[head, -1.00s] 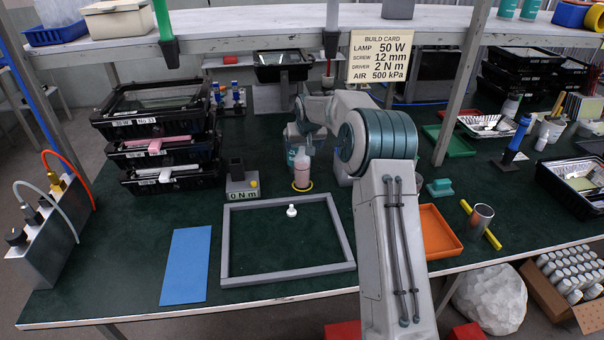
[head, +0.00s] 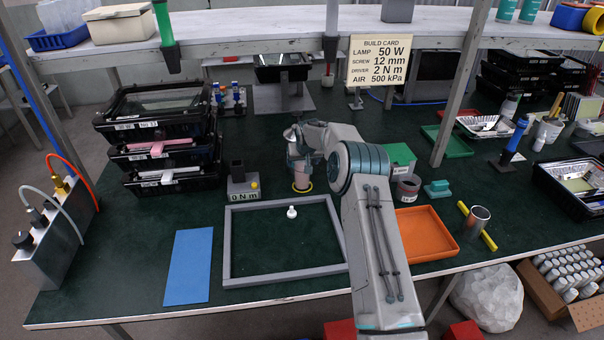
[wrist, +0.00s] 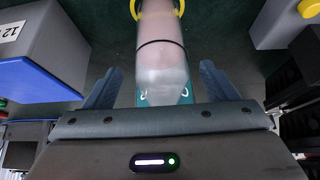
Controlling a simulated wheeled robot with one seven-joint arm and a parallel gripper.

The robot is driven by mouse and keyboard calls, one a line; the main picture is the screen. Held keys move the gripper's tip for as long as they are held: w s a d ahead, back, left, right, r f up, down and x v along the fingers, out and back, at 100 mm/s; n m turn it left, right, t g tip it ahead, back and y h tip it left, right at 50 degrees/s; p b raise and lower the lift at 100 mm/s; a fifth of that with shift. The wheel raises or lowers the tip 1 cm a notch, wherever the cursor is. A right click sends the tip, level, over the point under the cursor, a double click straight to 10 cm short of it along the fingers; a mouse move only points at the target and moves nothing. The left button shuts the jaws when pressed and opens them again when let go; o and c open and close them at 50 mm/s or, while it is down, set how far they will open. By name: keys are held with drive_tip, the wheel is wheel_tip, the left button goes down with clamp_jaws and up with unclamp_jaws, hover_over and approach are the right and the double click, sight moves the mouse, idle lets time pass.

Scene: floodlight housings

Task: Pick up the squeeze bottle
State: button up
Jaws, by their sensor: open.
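The squeeze bottle (head: 301,177) is a clear bottle with pinkish contents, standing upright on a yellow ring on the green bench top behind the grey frame. In the wrist view the bottle (wrist: 162,60) lies between the two blue-grey fingers, with a dark line around its body and the yellow ring at its far end. My gripper (wrist: 160,88) is open, with a finger on each side of the bottle and visible gaps. In the head view my gripper (head: 300,160) is at the bottle's upper part and hides its top.
A grey frame (head: 285,275) with a small white piece (head: 292,212) inside lies in front. Stacked black trays (head: 165,140) are further left.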

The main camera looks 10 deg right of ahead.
drive_tip(key=shift+w+a+f, duration=0.1)
drive_tip(key=shift+w+f, duration=0.25)
drive_tip(key=shift+f, duration=0.25)
drive_tip(key=c, duration=1.3)
clamp_jaws()
drive_tip(key=shift+r, duration=0.15)
